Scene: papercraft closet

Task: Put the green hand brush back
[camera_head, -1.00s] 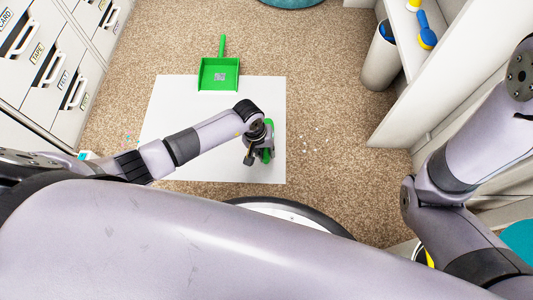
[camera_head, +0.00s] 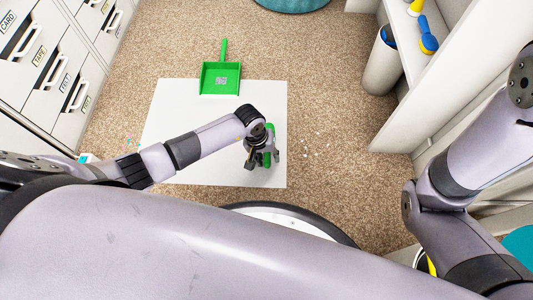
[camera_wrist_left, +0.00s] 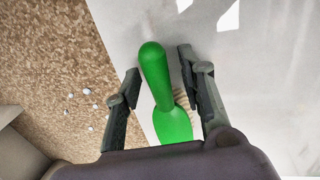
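The green hand brush (camera_wrist_left: 158,85) lies on the white sheet (camera_head: 200,170). Its rounded handle and wider lower part show in the left wrist view, with pale bristles peeking out at one side. In the head view only a bit of the brush (camera_head: 268,158) shows under my gripper. My left gripper (camera_wrist_left: 160,65) is open, with one finger on each side of the brush and a visible gap beside the handle. It also shows low over the sheet in the head view (camera_head: 262,162). The green dustpan (camera_head: 220,78) lies at the sheet's far edge. My right gripper is out of view.
Small pale scraps (camera_head: 318,145) are scattered on the carpet right of the sheet. Labelled drawers (camera_head: 55,70) line the left. A white shelf unit (camera_head: 430,95) with a blue-and-yellow item (camera_head: 428,38) and a bin (camera_head: 380,70) stand on the right. Carpet between is mostly clear.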

